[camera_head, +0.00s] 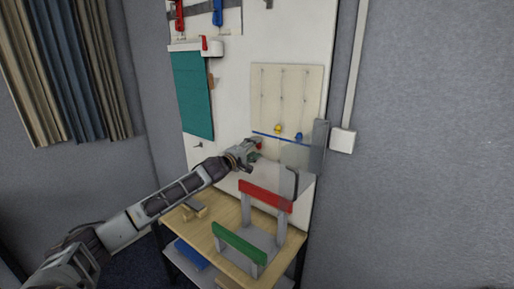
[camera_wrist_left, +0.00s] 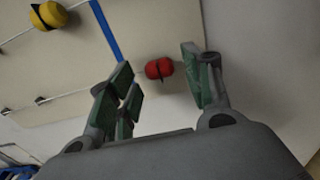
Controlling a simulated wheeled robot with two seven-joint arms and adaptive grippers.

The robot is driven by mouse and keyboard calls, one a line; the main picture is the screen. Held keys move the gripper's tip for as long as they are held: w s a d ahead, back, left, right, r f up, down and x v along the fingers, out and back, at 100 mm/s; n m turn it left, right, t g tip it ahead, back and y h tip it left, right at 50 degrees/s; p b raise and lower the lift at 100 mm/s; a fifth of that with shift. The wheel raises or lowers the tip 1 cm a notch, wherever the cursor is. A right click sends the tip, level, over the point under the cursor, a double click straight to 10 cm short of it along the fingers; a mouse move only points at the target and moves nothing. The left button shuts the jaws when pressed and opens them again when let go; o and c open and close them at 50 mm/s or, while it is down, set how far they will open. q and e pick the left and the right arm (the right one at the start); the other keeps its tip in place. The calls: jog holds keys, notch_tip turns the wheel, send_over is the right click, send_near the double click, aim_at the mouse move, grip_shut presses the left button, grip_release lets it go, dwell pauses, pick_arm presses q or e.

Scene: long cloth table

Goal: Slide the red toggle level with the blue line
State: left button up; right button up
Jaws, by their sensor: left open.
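The red toggle (camera_wrist_left: 159,68) sits between the spread fingers of my left gripper (camera_wrist_left: 158,62) in the left wrist view, with gaps on both sides. In the head view the red toggle (camera_head: 259,144) shows only as a small patch beside my left gripper (camera_head: 256,151), below the blue line (camera_head: 280,138). In the left wrist view the blue line (camera_wrist_left: 105,32) lies to the left of the red toggle, apart from it. My left gripper is open, in front of the pale string board (camera_head: 287,90). My right gripper is not in view.
A yellow toggle (camera_head: 277,129) is just above the blue line, and a blue toggle (camera_head: 298,137) is near its right part. A clear panel with a grey edge (camera_head: 319,146) stands to the right. Below is a wooden table (camera_head: 201,230) with a red-topped rack (camera_head: 265,196) and green-topped rack (camera_head: 240,243).

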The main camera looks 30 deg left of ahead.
pick_arm(q)
jog(key=shift+w, duration=1.1)
jog(key=shift+d, duration=0.1)
grip_shut()
